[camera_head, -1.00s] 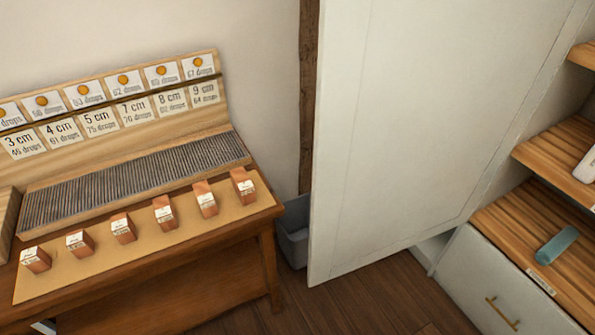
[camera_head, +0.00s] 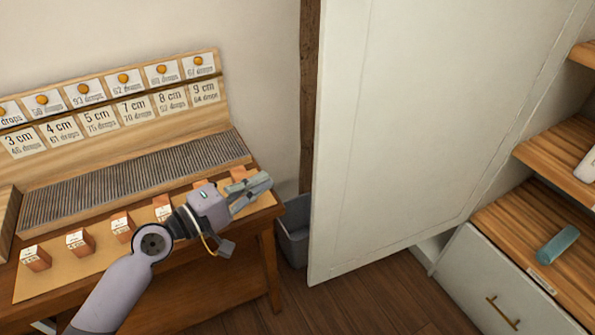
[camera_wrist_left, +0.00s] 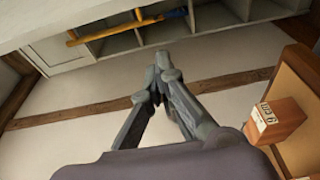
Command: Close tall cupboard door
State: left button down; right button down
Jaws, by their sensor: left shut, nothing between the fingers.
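The tall cupboard door (camera_head: 410,130) is a large white panel standing open in the middle right of the head view. Its free edge is on the left, and the cupboard interior with wooden shelves (camera_head: 540,210) shows to its right. My left gripper (camera_head: 262,187) is shut and empty, above the right end of the desk, left of the door's free edge and apart from it. In the left wrist view its fingers (camera_wrist_left: 162,65) meet at the tips with nothing between them. The door cannot be made out in the wrist view. My right gripper is not in view.
A wooden desk (camera_head: 150,275) with a row of small labelled blocks (camera_head: 80,241) and a card rack (camera_head: 115,105) lies beneath my left arm. A grey bin (camera_head: 293,232) stands between desk and door. A teal cylinder (camera_head: 558,244) lies on a low shelf.

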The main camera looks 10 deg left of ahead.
pick_arm(q)
jog(key=w+d+p, duration=0.4)
jog(key=d, duration=0.4)
jog(key=shift+d, duration=0.25)
jog(key=shift+r, duration=0.1)
